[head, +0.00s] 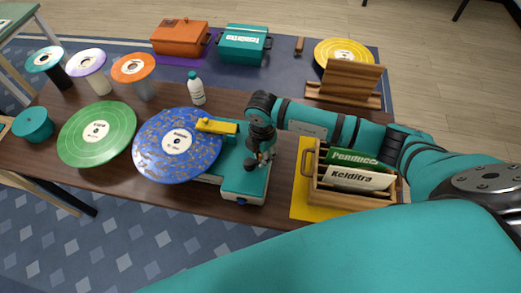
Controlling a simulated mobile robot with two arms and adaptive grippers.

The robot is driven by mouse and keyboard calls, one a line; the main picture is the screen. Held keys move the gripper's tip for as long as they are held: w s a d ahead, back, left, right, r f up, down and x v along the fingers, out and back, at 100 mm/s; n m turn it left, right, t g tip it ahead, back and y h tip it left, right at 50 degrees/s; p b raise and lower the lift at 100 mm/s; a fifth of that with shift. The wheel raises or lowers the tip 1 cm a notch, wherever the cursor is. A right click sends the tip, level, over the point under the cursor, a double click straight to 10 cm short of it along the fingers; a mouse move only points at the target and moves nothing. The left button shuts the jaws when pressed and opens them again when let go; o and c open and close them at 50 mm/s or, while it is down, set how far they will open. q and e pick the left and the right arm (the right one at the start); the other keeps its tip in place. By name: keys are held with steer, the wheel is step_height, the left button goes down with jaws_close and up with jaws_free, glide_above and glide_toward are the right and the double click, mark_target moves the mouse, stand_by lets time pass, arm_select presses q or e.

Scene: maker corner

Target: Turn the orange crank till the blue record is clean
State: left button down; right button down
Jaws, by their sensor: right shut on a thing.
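The blue record (152,160) lies flat on a teal cleaning machine (243,182) near the front of the brown table. Its blue face is covered with tan specks and patches around a white label. A yellow arm (217,126) reaches from the machine over the record's right edge. My right gripper (264,158) points down at the right side of the machine, shut at the crank, which it hides almost wholly. The crank's orange colour cannot be made out. My left gripper is not in view.
A green record (78,140) lies left of the blue one. Spindles with coloured discs (133,68) and a white bottle (196,90) stand behind. A wooden crate (318,188) of sleeves sits on a yellow mat at right. A wooden rack (350,78) stands behind my right arm.

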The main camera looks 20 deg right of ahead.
steer(key=m, duration=0.2)
steer(key=s+m+p, duration=0.1)
steer(key=shift+s+a+r+m, duration=0.1)
steer(key=shift+a+m, duration=0.2)
steer(key=shift+m, duration=0.1)
steer(key=shift+s+a+m+p, duration=0.25)
steer(key=shift+m+p, duration=0.1)
steer(key=shift+m, duration=0.6)
steer(key=shift+s+a+m+p, duration=0.15)
steer(key=shift+a+m+p, duration=0.15)
steer(key=shift+m, duration=0.65)
steer(key=c, duration=1.2)
jaws_free()
steer(key=shift+s, duration=0.1)
step_height(320, 180, up, 12)
steer(key=shift+f, duration=0.1)
